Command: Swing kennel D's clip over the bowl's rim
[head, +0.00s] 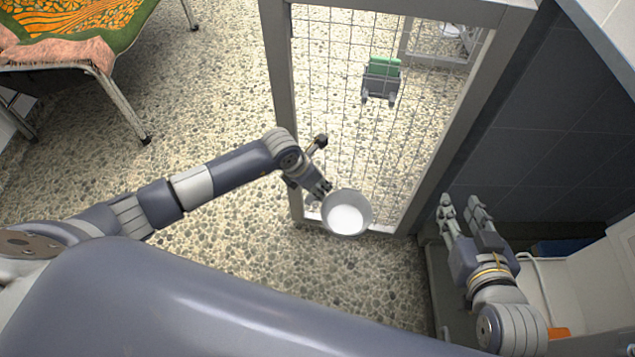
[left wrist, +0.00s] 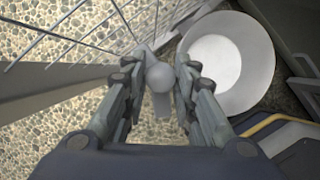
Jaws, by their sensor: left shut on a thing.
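A round pale-grey bowl (head: 347,212) with a whitish inside sits against the lower part of the kennel's mesh gate. It also shows at the upper right in the left wrist view (left wrist: 228,62). My left gripper (head: 322,187) is at the bowl's left side. In the left wrist view, its fingers (left wrist: 160,80) are shut on a small grey knobbed piece, apparently the clip (left wrist: 160,77), beside the rim. Whether the clip overlaps the rim is unclear. My right gripper (head: 464,202) is open and empty, right of the gate.
The wire-mesh gate (head: 340,60) in its grey frame stands behind the bowl. A dark tiled wall (head: 530,110) is at right. A draped cot (head: 70,35) stands upper left. Pebbled floor (head: 200,90) is open between.

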